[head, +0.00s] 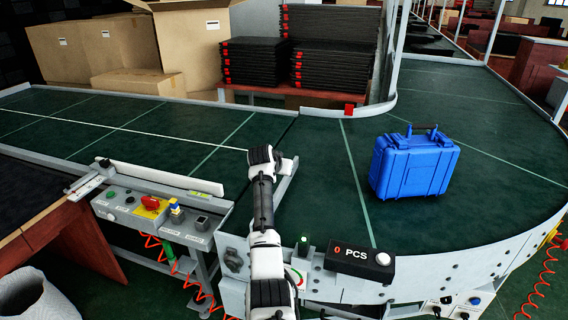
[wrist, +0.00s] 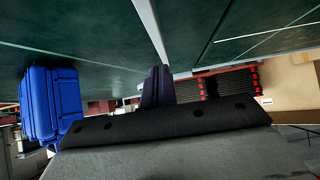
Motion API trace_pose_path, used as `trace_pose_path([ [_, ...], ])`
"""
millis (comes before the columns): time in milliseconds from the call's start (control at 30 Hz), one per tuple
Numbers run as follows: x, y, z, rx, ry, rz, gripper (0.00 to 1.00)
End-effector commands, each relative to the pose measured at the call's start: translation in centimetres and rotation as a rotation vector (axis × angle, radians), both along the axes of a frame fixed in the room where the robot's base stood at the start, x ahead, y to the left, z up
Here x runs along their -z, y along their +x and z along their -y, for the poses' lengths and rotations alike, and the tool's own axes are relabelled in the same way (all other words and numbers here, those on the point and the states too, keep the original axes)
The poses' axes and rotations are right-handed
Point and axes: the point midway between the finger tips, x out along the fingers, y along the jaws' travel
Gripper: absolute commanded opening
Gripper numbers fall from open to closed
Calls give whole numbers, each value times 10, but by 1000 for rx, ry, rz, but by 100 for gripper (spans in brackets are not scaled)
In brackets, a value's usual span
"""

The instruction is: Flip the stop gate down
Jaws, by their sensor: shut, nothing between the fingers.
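A pale grey bar (head: 287,180), which looks like the stop gate, lies just right of my wrist at the near side of the green conveyor (head: 320,190). Part of it is hidden by my arm, and I cannot tell whether it is raised or down. In the wrist view a pale bar (wrist: 150,28) runs from the top edge towards my gripper (wrist: 157,82). The gripper's dark fingers are together with nothing between them. I cannot tell whether they touch the bar. In the head view the fingers are hard to make out behind my wrist.
A blue case (head: 414,163) stands on the belt to the right; the wrist view shows it at left (wrist: 50,103). A control box (head: 158,210) and a counter display (head: 359,259) line the near edge. Black stacked trays (head: 333,47) and cardboard boxes (head: 88,48) stand beyond the far rail.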

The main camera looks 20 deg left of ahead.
Motion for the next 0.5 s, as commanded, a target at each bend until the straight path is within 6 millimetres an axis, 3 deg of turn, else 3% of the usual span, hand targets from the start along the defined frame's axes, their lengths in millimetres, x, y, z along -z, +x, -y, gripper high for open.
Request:
trace_pose_path([
  [200, 24, 7, -1, 0, 4, -123, 0],
  [500, 43, 9, -1, 0, 8, -220, 0],
])
